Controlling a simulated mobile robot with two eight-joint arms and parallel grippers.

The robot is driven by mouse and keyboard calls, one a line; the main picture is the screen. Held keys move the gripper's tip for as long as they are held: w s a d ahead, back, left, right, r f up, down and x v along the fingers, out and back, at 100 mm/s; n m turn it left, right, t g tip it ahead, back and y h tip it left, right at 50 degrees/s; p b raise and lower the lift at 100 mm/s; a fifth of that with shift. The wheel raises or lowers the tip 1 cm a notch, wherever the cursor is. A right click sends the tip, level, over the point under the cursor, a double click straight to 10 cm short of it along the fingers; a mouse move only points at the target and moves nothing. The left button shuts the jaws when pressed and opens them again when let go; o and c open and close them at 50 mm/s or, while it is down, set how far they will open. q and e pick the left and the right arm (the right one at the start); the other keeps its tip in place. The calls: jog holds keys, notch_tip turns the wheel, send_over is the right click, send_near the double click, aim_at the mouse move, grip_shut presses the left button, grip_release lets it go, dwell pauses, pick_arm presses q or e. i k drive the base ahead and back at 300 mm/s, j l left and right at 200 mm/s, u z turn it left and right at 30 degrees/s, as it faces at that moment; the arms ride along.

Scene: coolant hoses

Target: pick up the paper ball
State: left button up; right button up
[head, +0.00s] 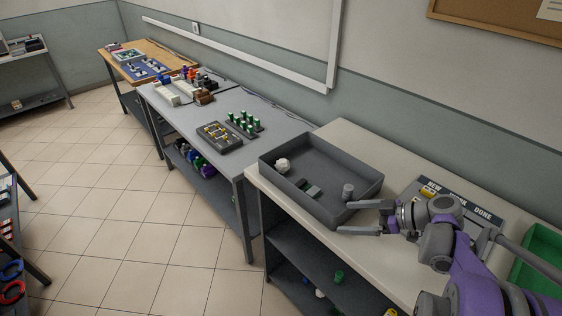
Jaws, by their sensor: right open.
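One finger reaches near a grey cylinder inside the tray and the other sits by the tray's near right corner. The gripper is well apart from the ball, with nothing between its fingers but the tray wall in view. My left gripper does not show.
The tray also holds a grey cylinder (348,191) and small dark green pieces (309,188). A labelled board (477,205) lies behind my right arm, and a green bin (541,247) stands at the right. The bench top (340,140) is clear behind the tray.

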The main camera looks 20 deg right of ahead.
aim_at(282, 166)
jog(key=i, duration=0.85)
